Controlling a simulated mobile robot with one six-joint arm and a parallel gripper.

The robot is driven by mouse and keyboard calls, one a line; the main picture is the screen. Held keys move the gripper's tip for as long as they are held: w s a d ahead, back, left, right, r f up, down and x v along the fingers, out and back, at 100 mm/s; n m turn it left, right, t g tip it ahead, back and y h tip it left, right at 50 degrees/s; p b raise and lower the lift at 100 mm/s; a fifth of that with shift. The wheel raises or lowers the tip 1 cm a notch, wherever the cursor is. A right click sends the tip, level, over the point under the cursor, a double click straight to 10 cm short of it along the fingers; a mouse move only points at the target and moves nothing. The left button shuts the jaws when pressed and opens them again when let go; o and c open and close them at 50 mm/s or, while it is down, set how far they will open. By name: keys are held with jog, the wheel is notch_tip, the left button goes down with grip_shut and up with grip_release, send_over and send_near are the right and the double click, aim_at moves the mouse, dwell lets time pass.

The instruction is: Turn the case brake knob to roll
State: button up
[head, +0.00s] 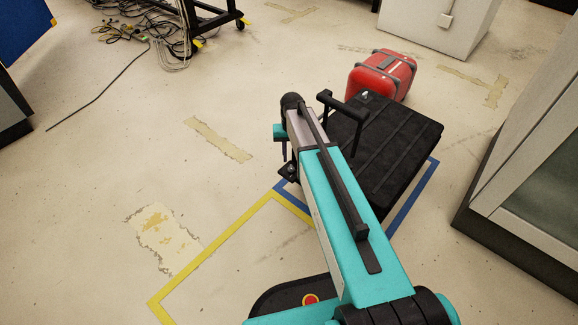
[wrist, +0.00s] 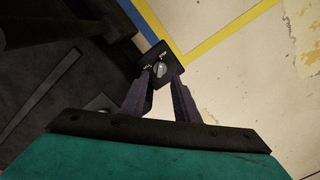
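The case (head: 390,145) is a large black ribbed box in the head view, partly hidden behind my arm. A small black plate at its near left corner carries the brake knob (wrist: 160,69), a round grey knob with a slot line across it. Small pale marks sit beside the knob, too small to read. The plate also shows in the head view (head: 287,169). My gripper (wrist: 163,77) points down at the plate, fingers apart. The knob appears between and just beyond the fingertips; I cannot tell whether they touch it. In the head view my gripper (head: 284,152) is mostly hidden by my arm.
A red suitcase (head: 382,75) stands behind the case. A grey cabinet (head: 530,160) is at the right. Yellow and blue floor tape (head: 225,237) runs around the case. A black wheeled rack (head: 205,25) and loose cables lie far left.

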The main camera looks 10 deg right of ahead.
aim_at(291, 167)
jog(key=shift+f+b, duration=0.75)
jog(key=shift+f, duration=1.75)
